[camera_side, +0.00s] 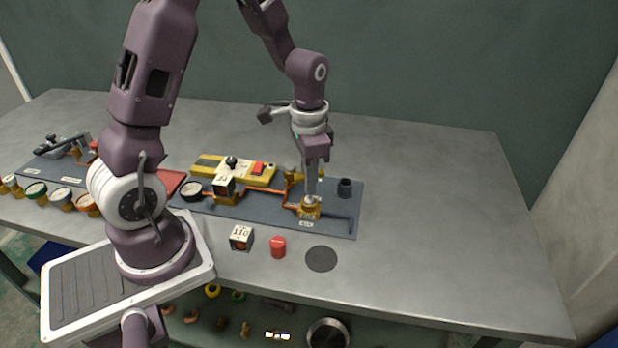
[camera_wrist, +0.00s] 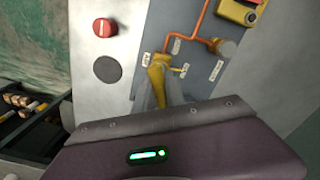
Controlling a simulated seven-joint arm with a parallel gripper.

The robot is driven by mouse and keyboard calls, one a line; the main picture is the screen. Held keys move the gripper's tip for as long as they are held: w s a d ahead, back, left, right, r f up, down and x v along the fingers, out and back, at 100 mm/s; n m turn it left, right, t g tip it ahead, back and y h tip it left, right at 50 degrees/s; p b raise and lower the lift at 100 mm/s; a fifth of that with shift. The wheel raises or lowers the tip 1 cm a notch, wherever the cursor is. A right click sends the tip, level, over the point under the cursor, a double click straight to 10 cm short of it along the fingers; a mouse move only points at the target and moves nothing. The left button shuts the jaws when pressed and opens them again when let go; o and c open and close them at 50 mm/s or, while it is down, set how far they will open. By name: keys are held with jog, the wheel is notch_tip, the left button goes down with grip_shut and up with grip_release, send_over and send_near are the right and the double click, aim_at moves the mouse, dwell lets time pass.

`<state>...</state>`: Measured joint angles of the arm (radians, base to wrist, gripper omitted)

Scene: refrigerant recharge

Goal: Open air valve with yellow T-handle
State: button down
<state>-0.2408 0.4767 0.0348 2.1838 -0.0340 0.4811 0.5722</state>
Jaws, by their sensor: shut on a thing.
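The air valve's yellow T-handle (camera_side: 309,211) is at the front right of a dark blue-grey panel (camera_side: 347,221). My gripper (camera_side: 311,200) points down at it and is shut on it. In the wrist view, the yellow handle (camera_wrist: 157,72) shows between the grey fingertips of my gripper (camera_wrist: 162,88). The fingers cover part of the handle, and the valve body under it is mostly hidden. An orange pipe (camera_side: 262,190) runs on the panel left of the valve.
A red cap (camera_side: 278,247), a dark disc (camera_side: 321,259) and a numbered block (camera_side: 241,238) are in front of the panel. A black cylinder (camera_side: 345,187) stands right of my gripper. A yellow device (camera_side: 209,168) is behind left. The table's right side is clear.

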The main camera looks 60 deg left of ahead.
jog(key=shift+n, duration=1.8)
jog(key=n, duration=0.3)
jog(key=shift+n, duration=0.4)
jog(key=n, duration=0.3)
jog(key=shift+n, duration=0.3)
jog(key=n, duration=0.4)
jog(key=shift+n, duration=0.4)
jog(key=shift+m, duration=0.7)
jog(key=shift+r, duration=2.3)
